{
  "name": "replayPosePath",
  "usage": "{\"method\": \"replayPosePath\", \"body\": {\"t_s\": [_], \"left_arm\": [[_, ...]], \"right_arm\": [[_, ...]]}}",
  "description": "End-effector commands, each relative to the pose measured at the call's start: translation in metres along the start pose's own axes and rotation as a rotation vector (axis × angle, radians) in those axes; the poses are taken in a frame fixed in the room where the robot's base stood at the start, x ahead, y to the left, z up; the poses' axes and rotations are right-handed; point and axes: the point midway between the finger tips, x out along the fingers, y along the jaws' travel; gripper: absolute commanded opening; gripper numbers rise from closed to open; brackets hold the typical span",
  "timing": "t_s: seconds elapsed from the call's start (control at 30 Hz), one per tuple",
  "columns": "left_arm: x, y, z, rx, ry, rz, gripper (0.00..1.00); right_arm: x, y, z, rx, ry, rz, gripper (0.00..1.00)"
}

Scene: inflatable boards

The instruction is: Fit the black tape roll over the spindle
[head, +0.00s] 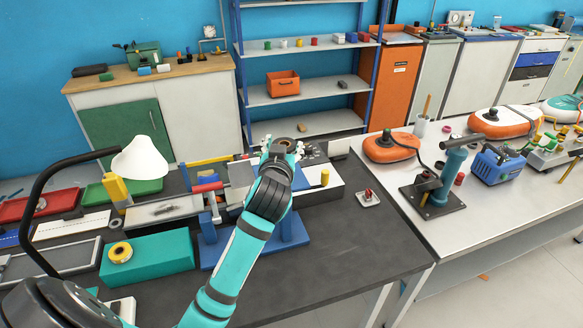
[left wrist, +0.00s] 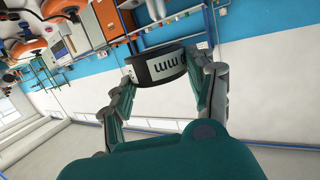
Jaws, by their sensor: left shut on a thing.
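The black tape roll (head: 283,142) is at the far end of my left arm in the head view. In the left wrist view the roll (left wrist: 156,67) shows as a dark ring with white markings on its side, between the two fingers. My left gripper (head: 281,150) is shut on it and holds it above the back part of the dark bench. In the left wrist view the fingers (left wrist: 160,80) grip the roll from both sides. I cannot pick out the spindle for certain; my arm hides part of the blue stand (head: 292,232) below. My right gripper is not in view.
A teal block (head: 165,252) with a yellow roll (head: 120,252) stands front left, near a white-shaded lamp (head: 140,158). A yellow cylinder (head: 325,177) stands right of the arm. The dark bench (head: 350,245) is clear at front right. A pale table (head: 480,215) adjoins it.

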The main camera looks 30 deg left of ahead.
Motion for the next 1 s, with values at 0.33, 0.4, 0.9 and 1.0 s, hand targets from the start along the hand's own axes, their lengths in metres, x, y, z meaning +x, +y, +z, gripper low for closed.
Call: {"method": "replayPosePath", "body": {"t_s": [0.33,0.4,0.9,1.0], "left_arm": [[0.023,-0.015,0.014,-0.019,-0.015,-0.059,0.23],[0.025,-0.015,0.026,-0.020,-0.014,-0.059,0.23],[0.035,-0.013,0.079,-0.021,-0.009,-0.056,0.23],[0.035,-0.013,0.079,-0.023,-0.008,-0.055,0.23]], "right_arm": [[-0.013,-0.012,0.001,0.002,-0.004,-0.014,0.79],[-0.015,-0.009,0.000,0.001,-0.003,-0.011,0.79],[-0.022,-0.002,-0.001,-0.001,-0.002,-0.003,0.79],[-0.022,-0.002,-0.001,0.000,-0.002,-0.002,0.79]]}}
